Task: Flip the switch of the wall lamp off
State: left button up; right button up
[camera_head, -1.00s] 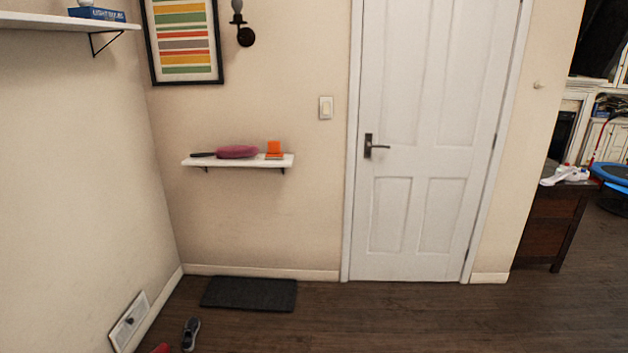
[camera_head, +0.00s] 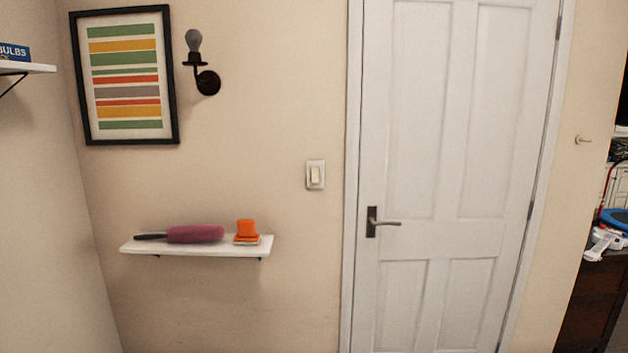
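A wall switch (camera_head: 315,174) with a pale rocker in a light plate is on the beige wall, just left of the white door. I cannot tell which way its rocker is set. A dark wall lamp (camera_head: 207,80) with a grey bulb is mounted higher up to the left, beside a framed picture. The bulb looks grey and shows no glow. Neither of my grippers is in view.
A white shelf (camera_head: 256,251) below and left of the switch holds a pink brush (camera_head: 195,234) and an orange item (camera_head: 246,229). The closed white door (camera_head: 410,170) has a dark handle (camera_head: 372,222). A striped picture (camera_head: 125,75) hangs at left. A dark cabinet (camera_head: 590,295) stands at right.

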aim_at(315, 171)
jog(key=i+l, duration=0.65)
jog(key=i, duration=0.2)
jog(key=i+l+u, duration=0.1)
jog(key=i+l, duration=0.55)
jog(key=i, duration=0.2)
jog(key=i+l, duration=0.7)
jog(key=i, duration=0.15)
